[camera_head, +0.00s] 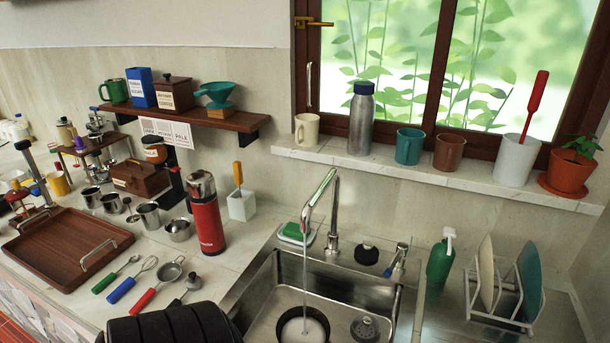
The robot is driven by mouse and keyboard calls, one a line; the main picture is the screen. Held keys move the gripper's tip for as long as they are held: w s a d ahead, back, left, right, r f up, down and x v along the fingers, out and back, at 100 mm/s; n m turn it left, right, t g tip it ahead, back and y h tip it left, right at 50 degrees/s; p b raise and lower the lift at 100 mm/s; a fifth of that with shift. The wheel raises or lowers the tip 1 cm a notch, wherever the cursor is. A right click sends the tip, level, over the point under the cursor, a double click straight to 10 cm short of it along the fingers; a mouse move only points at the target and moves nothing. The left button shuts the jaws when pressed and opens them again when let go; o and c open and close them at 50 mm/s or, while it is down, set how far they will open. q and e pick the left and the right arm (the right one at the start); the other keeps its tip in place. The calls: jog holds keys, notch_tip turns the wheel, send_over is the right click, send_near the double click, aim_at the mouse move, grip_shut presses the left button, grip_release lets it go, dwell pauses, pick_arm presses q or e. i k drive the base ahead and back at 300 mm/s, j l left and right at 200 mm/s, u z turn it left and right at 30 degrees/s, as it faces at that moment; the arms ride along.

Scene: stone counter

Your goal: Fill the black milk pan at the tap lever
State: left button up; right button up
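A round black vessel, which looks like the milk pan (284,322), sits in the sink basin at the bottom edge of the head view, partly cut off. A thin stream of water runs from the spout of the metal tap (333,215) down into it. Its inside looks pale; the water level cannot be read. A small lever with a blue end (397,259) stands on the sink's back rim, right of the tap. Neither gripper is in view. A black rounded part at the bottom left looks like my own arm.
A drain strainer (365,328) lies in the sink (340,290) right of the pan. A green soap bottle (440,262) and a dish rack (506,292) stand to the right. A red flask (207,213), utensils and a wooden tray (66,243) occupy the left counter.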

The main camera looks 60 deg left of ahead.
aim_at(402, 248)
jog(key=u, duration=1.1)
jog(key=j+u, duration=0.15)
jog(key=k, duration=0.05)
